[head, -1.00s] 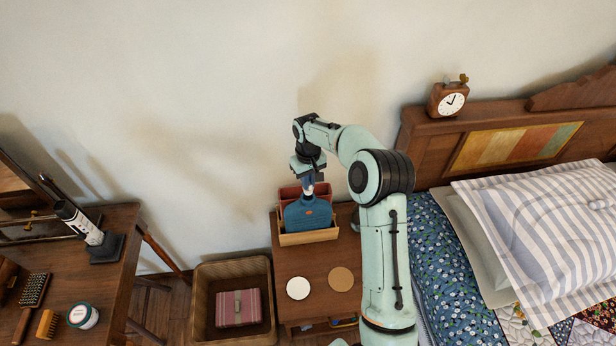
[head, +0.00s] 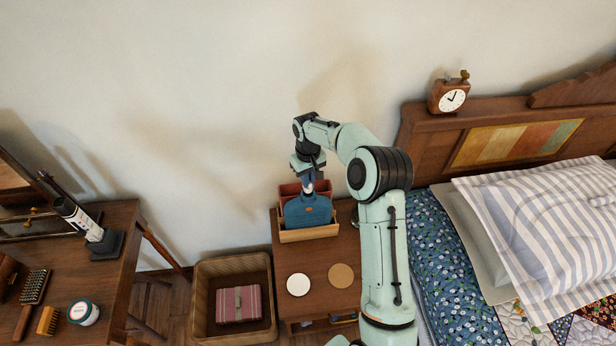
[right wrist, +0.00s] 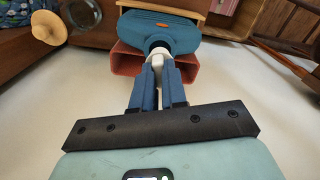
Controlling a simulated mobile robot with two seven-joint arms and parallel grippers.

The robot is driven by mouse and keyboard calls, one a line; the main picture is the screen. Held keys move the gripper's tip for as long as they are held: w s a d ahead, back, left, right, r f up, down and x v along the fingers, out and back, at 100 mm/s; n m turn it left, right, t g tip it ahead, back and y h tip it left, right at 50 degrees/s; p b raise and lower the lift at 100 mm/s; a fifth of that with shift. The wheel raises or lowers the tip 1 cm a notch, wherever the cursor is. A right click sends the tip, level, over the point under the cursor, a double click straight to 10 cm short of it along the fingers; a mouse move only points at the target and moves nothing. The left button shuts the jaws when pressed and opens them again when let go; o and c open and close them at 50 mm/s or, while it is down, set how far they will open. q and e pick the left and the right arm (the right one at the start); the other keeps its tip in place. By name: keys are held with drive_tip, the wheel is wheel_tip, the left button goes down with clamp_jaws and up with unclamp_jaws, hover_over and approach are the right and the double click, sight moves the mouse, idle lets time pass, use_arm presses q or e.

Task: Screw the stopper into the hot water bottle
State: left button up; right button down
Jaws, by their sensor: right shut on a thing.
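The blue hot water bottle (head: 308,212) stands upright in a light wooden holder (head: 312,236) on the small bedside table. My right gripper (head: 308,186) is just above its neck, pointing down. In the right wrist view, the bottle (right wrist: 150,27) shows with its dark neck opening facing my fingers. The blue fingers of my right gripper (right wrist: 158,85) are shut on the white stopper (right wrist: 158,57), which is at the mouth of the bottle. I cannot tell how deep the stopper sits. My left gripper is not in view.
A reddish box (head: 290,191) stands right behind the bottle. A white disc (head: 298,285) and a tan disc (head: 341,276) lie on the table in front. A wicker basket (head: 203,270) is to the left, the bed (head: 440,260) to the right. The wall is close behind.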

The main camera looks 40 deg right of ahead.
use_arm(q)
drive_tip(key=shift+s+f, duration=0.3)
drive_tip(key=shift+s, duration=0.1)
use_arm(e)
drive_tip(key=shift+f, duration=1.75)
idle(2.0)
drive_tip(key=c, duration=1.8)
unclamp_jaws()
clamp_jaws()
drive_tip(key=m, duration=0.4)
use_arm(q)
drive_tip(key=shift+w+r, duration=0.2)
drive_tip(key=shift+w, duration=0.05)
use_arm(e)
drive_tip(key=m, duration=0.5)
